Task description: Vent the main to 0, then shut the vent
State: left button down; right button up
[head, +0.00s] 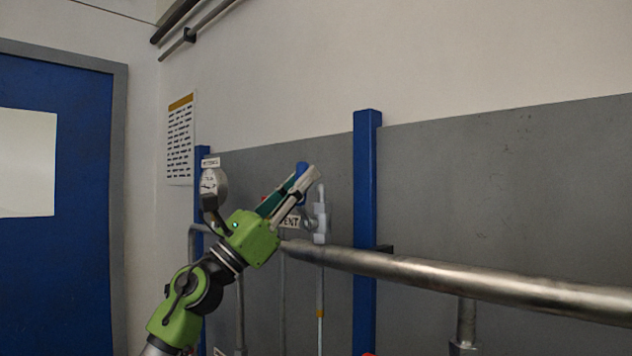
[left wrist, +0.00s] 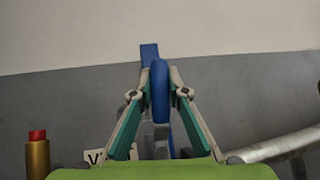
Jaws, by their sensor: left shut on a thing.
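My left gripper (head: 304,174) is shut on the blue vent handle (head: 301,169). In the left wrist view the handle (left wrist: 160,88) stands upright between the two fingertips (left wrist: 160,93). A grey valve fitting (head: 320,222) and the VENT label (head: 289,222) are just behind the gripper, the label partly covered. The round gauge (head: 209,184) is left of the gripper, seen at a slant; its reading is too small to tell. The steel main pipe (head: 450,275) runs from behind my left wrist to the right. My right gripper is in neither view.
A brass fitting with a red top (left wrist: 37,150) stands at the left in the left wrist view. A blue post (head: 366,200) rises right of the valve. A blue door (head: 60,270) and a posted sheet (head: 180,140) are at the left.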

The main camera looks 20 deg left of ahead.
pick_arm(q)
jog(key=shift+w+a+n+t+y+p, duration=0.1)
jog(key=shift+a+n+t+y+p, duration=0.15)
jog(key=shift+n+t+y, duration=0.35)
jog(key=shift+w+a+n+t+y+p, duration=0.1)
jog(key=shift+a+n+t+y, duration=0.15)
jog(key=shift+n+y, duration=0.4)
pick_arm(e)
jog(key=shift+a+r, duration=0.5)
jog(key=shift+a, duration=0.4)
pick_arm(q)
jog(key=shift+n, duration=0.25)
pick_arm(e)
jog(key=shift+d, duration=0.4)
pick_arm(q)
jog(key=c, duration=1.9)
grip_release()
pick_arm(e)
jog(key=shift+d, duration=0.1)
pick_arm(q)
jog(key=shift+f, duration=0.1)
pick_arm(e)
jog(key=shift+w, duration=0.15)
pick_arm(q)
jog(key=v, duration=1.2)
jog(key=shift+f, duration=0.1)
